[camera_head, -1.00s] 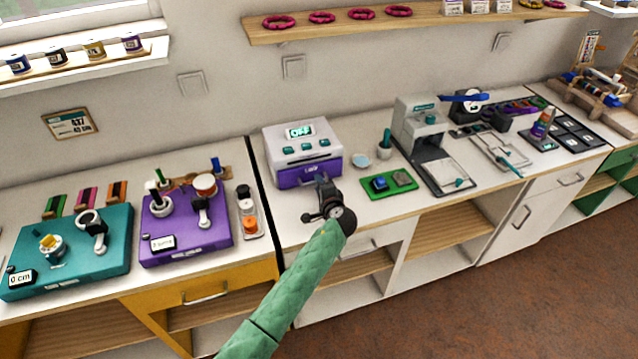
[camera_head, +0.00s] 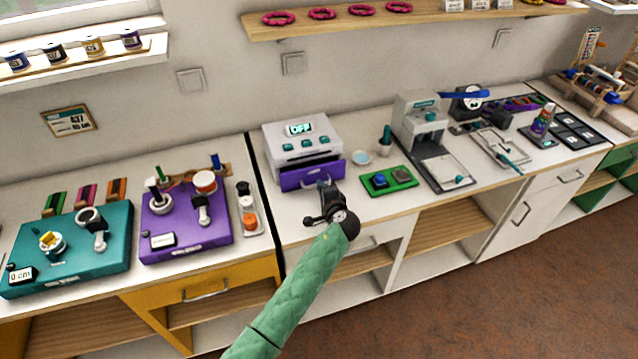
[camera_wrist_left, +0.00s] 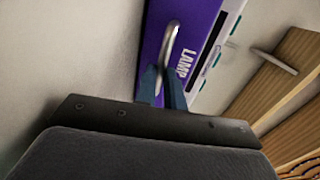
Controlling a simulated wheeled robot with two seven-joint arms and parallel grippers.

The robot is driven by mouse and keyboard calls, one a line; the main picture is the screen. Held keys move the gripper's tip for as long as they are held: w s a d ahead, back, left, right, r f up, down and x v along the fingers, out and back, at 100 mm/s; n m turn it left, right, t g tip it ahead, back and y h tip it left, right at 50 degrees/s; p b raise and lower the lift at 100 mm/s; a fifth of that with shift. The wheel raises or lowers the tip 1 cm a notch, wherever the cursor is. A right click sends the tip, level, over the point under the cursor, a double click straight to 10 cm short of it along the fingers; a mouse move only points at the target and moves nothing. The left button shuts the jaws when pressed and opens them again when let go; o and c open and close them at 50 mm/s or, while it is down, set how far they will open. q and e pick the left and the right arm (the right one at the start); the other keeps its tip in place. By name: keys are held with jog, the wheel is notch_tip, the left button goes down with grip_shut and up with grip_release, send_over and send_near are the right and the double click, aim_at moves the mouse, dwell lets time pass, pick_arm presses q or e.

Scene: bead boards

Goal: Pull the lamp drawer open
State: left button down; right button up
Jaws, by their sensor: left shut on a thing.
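The lamp drawer (camera_head: 311,178) is the purple front of a white box (camera_head: 299,143) whose display reads OFF. It stands partly out of the box, with a dark gap showing behind its front. In the left wrist view the purple drawer front (camera_wrist_left: 189,28) carries the word LAMP and a curved metal handle (camera_wrist_left: 171,45). My left gripper (camera_head: 324,188) is in front of the drawer, shut on the handle; its fingers (camera_wrist_left: 163,88) also show at the handle in the left wrist view. My right gripper is not in view.
A green tray (camera_head: 402,184) with a blue block lies right of the drawer, and a small pale dish (camera_head: 361,158) sits behind it. A purple board (camera_head: 185,245) and a narrow tray (camera_head: 252,231) stand to the left. The counter's front edge runs below my gripper.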

pick_arm(q)
jog(key=v, duration=0.3)
jog(key=f+v, duration=0.1)
jog(key=v, duration=0.2)
jog(key=f+v, duration=0.1)
jog(key=v, duration=0.3)
jog(key=shift+s+f, duration=0.15)
jog(key=shift+s, duration=0.1)
jog(key=shift+s+d, duration=0.15)
jog(key=shift+s, duration=0.35)
jog(key=c, duration=1.5)
grip_release()
jog(key=shift+s+d+b, duration=0.2)
jog(key=shift+s+b, duration=0.1)
jog(key=shift+b, duration=0.15)
jog(key=shift+b+v, duration=1.2)
jog(key=shift+v, duration=2.35)
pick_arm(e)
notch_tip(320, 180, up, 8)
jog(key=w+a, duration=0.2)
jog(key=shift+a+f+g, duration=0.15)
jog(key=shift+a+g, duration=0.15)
